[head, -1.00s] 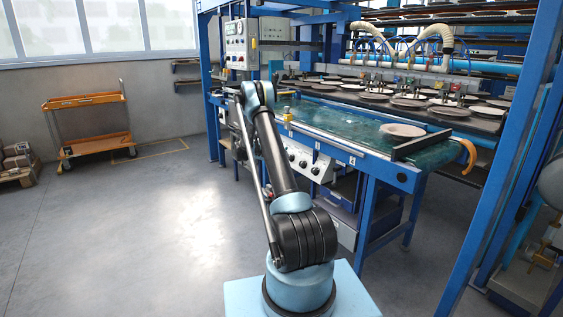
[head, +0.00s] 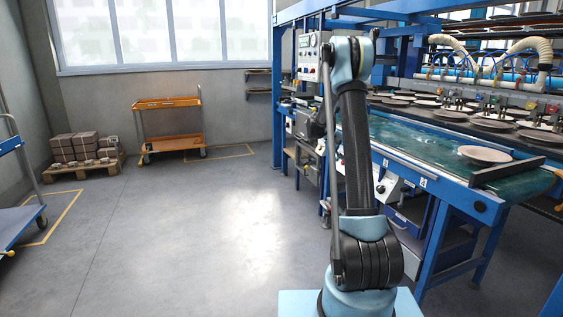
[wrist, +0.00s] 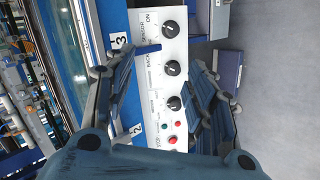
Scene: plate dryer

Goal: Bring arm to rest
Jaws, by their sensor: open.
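My gripper (wrist: 160,95) shows in the wrist view with its two fingers apart and nothing between them. Beyond the fingers is a white control panel (wrist: 159,20) with black knobs and red and green buttons; the gripper appears apart from it. In the head view my arm stands raised in front of the blue plate dryer line, and the gripper itself cannot be made out there. A single plate (head: 485,154) lies on the green conveyor belt (head: 420,143).
An orange cart (head: 168,103) stands by the back wall. A pallet with stacked boxes (head: 78,150) is at the left, and a blue cart (head: 12,215) is at the left edge. The grey floor (head: 200,240) between them and the dryer is clear.

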